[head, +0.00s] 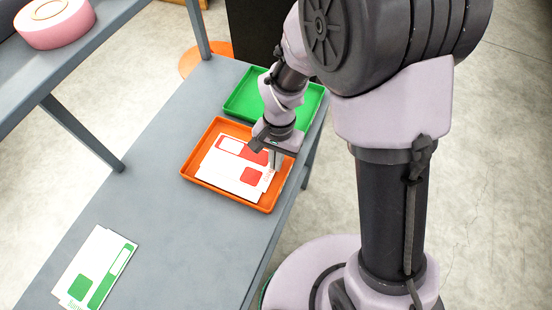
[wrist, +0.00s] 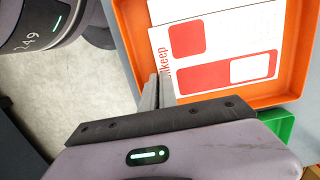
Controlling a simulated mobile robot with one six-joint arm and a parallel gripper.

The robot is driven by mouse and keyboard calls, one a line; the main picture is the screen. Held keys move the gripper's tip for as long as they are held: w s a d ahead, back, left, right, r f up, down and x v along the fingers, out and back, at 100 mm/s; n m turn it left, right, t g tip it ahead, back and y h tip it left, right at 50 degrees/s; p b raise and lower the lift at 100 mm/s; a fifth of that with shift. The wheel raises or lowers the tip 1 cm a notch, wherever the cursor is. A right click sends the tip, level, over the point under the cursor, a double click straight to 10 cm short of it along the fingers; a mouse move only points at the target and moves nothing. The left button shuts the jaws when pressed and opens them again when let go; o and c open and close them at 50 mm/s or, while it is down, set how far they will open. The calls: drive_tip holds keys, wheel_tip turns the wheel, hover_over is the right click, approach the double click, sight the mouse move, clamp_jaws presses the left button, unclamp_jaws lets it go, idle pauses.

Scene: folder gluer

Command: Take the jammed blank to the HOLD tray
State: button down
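A white blank with red print (head: 228,165) lies in or just over the orange tray (head: 192,178), on top of at least one other pale sheet. Its red panels and part of a word also show in the wrist view (wrist: 205,62). My gripper (head: 273,160) points down at the blank's edge, inside the tray's right side. In the wrist view my gripper's fingers (wrist: 158,88) are close together at that edge and look shut on it. Whether the blank rests fully on what is below cannot be told. No HOLD label is readable.
A green tray (head: 241,84) stands behind the orange one on the grey table (head: 150,205). Green-printed blanks (head: 97,268) lie at the table's near left. A shelf (head: 75,60) with a pink roll (head: 55,28) stands at the upper left. The table between is clear.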

drive_tip(key=c, duration=1.6)
unclamp_jaws()
drive_tip(key=o, duration=0.7)
drive_tip(key=shift+c, duration=0.2)
drive_tip(key=shift+r+p, duration=3.3)
drive_tip(key=shift+r, duration=0.7)
